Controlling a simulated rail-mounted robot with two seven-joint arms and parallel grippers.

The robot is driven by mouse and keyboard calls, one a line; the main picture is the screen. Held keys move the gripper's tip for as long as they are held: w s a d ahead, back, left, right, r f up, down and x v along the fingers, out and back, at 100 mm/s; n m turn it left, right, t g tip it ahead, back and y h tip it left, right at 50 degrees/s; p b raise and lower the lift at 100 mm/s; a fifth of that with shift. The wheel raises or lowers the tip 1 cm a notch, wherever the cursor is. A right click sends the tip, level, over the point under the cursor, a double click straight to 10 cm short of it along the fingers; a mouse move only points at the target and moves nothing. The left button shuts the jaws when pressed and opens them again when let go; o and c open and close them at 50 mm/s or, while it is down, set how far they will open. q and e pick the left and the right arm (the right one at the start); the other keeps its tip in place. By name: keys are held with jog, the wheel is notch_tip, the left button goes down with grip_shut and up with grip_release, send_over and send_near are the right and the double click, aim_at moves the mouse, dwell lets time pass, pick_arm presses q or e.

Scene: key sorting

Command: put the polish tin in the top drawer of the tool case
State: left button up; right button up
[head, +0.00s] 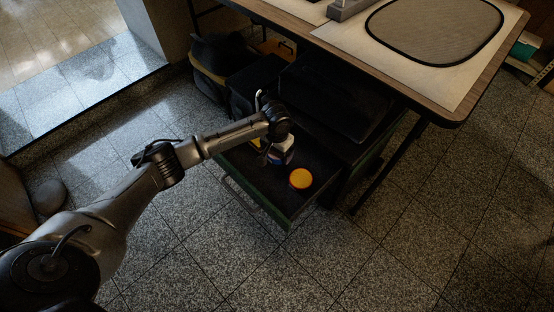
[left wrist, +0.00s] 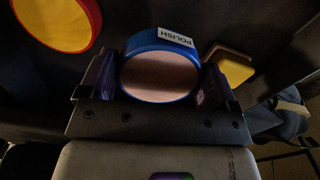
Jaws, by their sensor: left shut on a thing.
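The polish tin (left wrist: 160,75) is round with a blue rim and a white POLISH label. In the left wrist view it sits between both fingers of my left gripper (head: 276,157), which is shut on it. In the head view only a bit of its blue side shows below the gripper. The green tool case (head: 372,160) stands under the table with its top drawer (head: 262,203) pulled out. The gripper and tin are over the dark drawer interior. I cannot tell whether the tin touches the drawer floor. My right gripper is not in view.
A round orange-yellow tin (head: 300,178) with a red rim (left wrist: 97,14) lies in the drawer near its front right. A yellow block (left wrist: 234,69) is beside the polish tin. The table (head: 455,112) overhangs the case, with a leg (head: 378,180) to the right. Dark bags stand behind.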

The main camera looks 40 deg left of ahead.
aim_at(277, 158)
pick_arm(q)
notch_tip(277, 158, down, 4)
jog(key=shift+r+b, duration=0.15)
jog(key=shift+b, duration=0.65)
jog(key=shift+f, duration=0.4)
jog(key=shift+r, duration=0.1)
jog(key=o, duration=1)
jog(key=shift+f, duration=0.2)
jog(key=shift+o, duration=0.2)
